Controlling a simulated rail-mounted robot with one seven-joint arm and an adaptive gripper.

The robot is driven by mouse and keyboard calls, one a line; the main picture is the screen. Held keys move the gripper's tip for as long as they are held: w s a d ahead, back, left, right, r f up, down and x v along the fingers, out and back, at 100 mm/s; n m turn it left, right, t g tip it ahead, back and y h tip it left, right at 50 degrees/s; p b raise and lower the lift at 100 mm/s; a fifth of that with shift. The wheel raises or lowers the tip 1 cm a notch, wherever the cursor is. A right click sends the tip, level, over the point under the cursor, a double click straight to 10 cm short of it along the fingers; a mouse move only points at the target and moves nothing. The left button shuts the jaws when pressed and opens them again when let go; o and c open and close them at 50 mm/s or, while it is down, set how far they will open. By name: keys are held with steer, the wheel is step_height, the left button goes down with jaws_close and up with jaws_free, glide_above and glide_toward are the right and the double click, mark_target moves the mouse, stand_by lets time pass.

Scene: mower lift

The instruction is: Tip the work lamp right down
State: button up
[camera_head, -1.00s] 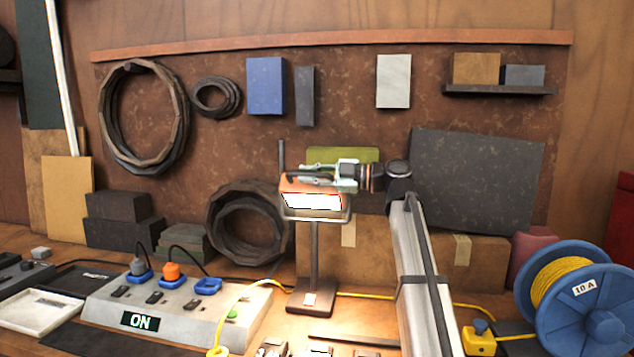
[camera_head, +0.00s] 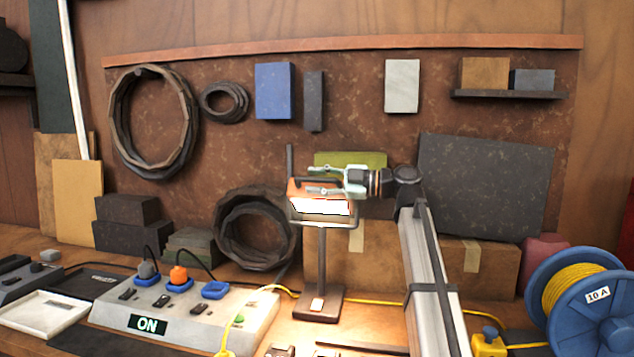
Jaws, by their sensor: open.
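The work lamp (camera_head: 321,207) has an orange head with a lit white face, tilted partly downward. It sits on a dark post and a square base (camera_head: 319,304) on the bench. A dark handle bar runs along the top of the head. My gripper (camera_head: 318,179) reaches in from the right at the top of the lamp head, its two fingers parted around or in front of the handle. I cannot tell whether the fingers touch it. My gripper covers part of the head's upper right.
A power strip (camera_head: 180,308) showing ON, with plugs, stands left of the lamp. A blue cable reel (camera_head: 570,310) is at the right. A yellow cable runs across the bench behind the lamp base. Boxes and a dark panel (camera_head: 487,185) stand behind my arm.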

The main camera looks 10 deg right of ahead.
steer(key=v, duration=1.2)
steer(key=shift+a+r, duration=0.1)
